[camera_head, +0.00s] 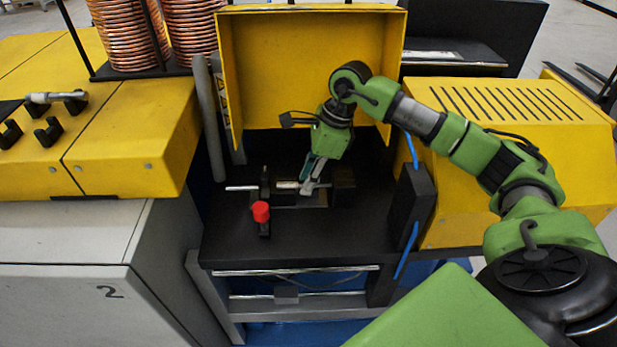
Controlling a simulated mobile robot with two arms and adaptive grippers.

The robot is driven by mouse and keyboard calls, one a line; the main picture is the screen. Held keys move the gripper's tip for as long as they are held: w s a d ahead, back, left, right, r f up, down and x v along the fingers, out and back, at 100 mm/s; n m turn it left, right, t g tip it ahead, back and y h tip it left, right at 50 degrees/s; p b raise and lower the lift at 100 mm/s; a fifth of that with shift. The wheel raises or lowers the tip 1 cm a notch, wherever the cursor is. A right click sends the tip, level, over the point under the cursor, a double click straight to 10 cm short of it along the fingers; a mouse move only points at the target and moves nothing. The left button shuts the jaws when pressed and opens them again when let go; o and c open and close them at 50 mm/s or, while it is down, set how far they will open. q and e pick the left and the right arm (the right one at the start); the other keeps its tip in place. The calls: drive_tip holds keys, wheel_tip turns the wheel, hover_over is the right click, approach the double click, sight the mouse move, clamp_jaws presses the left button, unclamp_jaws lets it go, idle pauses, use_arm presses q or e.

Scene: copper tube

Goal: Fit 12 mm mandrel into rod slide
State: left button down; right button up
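My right gripper (309,187) reaches down into the yellow-backed machine bay, its fingers closed around a short light-grey cylinder, which looks like the mandrel (287,185). The mandrel lies about level, with its free end pointing left. To its left is a thin pale rod (241,188) passing to a black upright holder (264,183), which seems to be the rod slide. A red knob (261,211) sits in front of this holder. There is a small gap between holder and mandrel. Dark blocks behind the fingertips are hard to make out. My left gripper is out of view.
Another grey mandrel-like piece (56,97) rests on black holders on the yellow top at left. A yellow back panel (300,70) closes the bay behind. A black box (411,207) with blue hoses stands at right. The black bench front (300,240) is clear.

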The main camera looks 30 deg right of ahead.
drive_tip(key=shift+r, duration=0.1)
drive_tip(key=v, duration=1.2)
idle(0.6)
